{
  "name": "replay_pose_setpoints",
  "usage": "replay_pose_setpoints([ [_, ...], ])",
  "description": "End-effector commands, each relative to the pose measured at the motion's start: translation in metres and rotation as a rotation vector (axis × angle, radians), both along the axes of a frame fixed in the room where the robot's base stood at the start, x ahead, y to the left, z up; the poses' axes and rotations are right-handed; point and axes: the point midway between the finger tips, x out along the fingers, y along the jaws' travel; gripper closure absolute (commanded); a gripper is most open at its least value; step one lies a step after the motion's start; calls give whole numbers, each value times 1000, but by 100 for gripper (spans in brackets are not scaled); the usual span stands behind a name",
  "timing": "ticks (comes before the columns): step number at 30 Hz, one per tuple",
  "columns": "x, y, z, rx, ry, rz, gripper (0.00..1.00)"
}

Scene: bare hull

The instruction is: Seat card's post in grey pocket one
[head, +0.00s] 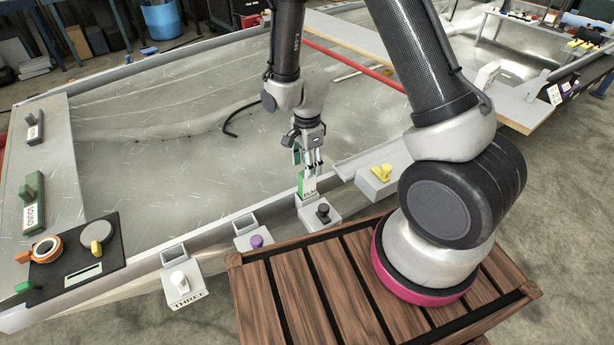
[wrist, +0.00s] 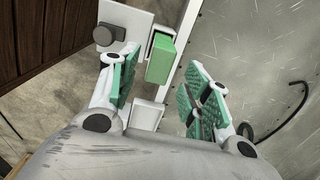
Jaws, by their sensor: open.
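The card (head: 308,186), green with a white lettered face, stands upright at the grey pocket unit (head: 331,216) with the dark grey knob (head: 322,209). Its lower end is at the pocket, so I cannot tell how deep the post sits. My gripper (head: 312,164) is just above the card, pointing down. In the wrist view the fingers (wrist: 160,88) are spread wide and empty. The card's green top (wrist: 161,59) lies ahead of them, apart from both pads. The dark knob (wrist: 110,35) is left of it.
Along the hull edge stand units with a purple knob (head: 257,242), a white knob marked THREE (head: 179,281) and a yellow knob (head: 383,173). A dark panel with dials (head: 78,262) lies left. A wooden slatted deck (head: 300,290) is in front. The hull floor behind is mostly clear.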

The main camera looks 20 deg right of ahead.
Motion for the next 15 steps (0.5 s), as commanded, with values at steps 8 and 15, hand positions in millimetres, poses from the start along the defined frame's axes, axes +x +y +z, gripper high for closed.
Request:
replay_pose_setpoints([
  [8,0,0,34,0,0,0,52],
  [15,2,-6,57,6,-19,51,52],
])
